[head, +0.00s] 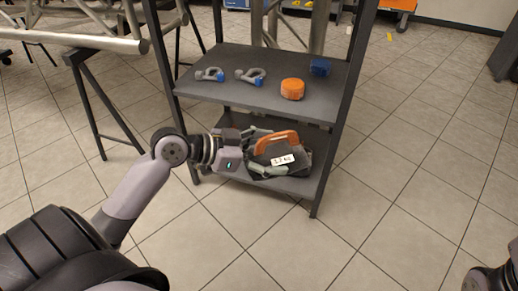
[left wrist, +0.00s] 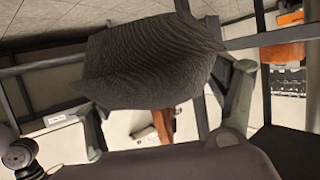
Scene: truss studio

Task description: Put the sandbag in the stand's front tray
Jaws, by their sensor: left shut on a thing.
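The sandbag (head: 282,162) is a dark bag with an orange strap handle and a white label. My left gripper (head: 264,151) is shut on it. In the head view they overlap the lower shelf (head: 232,185) of the dark stand (head: 345,105); I cannot tell whether the bag touches the shelf. In the left wrist view the sandbag (left wrist: 150,62) fills the upper middle between the grey fingers, its orange strap hanging below. No separate front tray can be made out. Only part of my right arm shows at the lower right edge.
The upper shelf (head: 225,92) holds two grey-blue shackles (head: 210,74) (head: 250,76), an orange roll (head: 292,88) and a blue item (head: 320,66). A silver truss (head: 75,38) on dark trestle legs stands at the upper left. The tiled floor (head: 420,195) to the right is clear.

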